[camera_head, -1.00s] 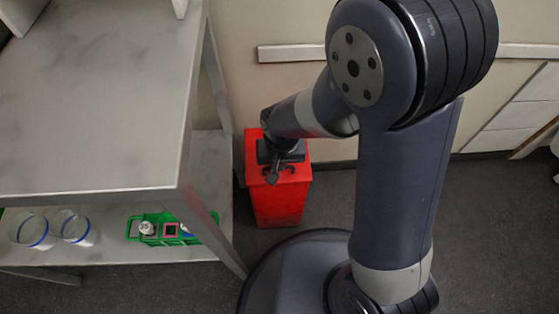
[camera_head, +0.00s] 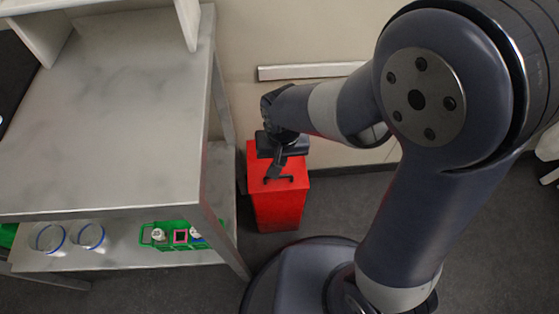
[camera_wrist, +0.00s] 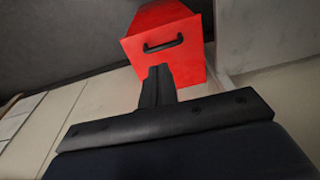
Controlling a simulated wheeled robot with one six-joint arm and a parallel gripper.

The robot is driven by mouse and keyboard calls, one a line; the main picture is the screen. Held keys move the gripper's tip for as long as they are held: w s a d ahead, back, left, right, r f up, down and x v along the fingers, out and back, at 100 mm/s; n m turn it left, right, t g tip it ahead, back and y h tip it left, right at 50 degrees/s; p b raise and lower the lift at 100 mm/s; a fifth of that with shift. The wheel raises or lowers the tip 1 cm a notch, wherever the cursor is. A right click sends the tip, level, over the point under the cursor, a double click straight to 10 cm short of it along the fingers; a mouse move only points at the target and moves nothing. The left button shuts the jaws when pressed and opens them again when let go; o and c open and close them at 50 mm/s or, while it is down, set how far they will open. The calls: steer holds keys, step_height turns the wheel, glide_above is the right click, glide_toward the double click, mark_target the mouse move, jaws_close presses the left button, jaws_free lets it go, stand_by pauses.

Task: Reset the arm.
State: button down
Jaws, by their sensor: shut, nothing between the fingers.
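My gripper (camera_head: 273,174) is in the head view, above the top of a red box (camera_head: 278,205) with a dark handle. Its fingers are together with nothing between them. In the wrist view my gripper (camera_wrist: 159,72) points toward the red box (camera_wrist: 158,30), whose handle shows just beyond the fingertips. I cannot tell the exact gap between fingers and box. My arm stretches from the right side of the head view over to the box.
A metal table (camera_head: 110,120) stands at the left. Its lower shelf (camera_head: 120,262) holds a green rack (camera_head: 172,236) with small items and two clear round vessels (camera_head: 67,238). A rail (camera_head: 310,71) runs along the back wall. Dark floor lies clear right of the box.

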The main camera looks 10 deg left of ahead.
steer(key=r, duration=0.2)
steer(key=shift+s+r, duration=0.25)
steer(key=shift+r, duration=0.15)
steer(key=shift+f, duration=0.15)
steer(key=b, duration=0.7)
glide_above(279, 185)
step_height(279, 185, down, 14)
steer(key=shift+f, duration=0.15)
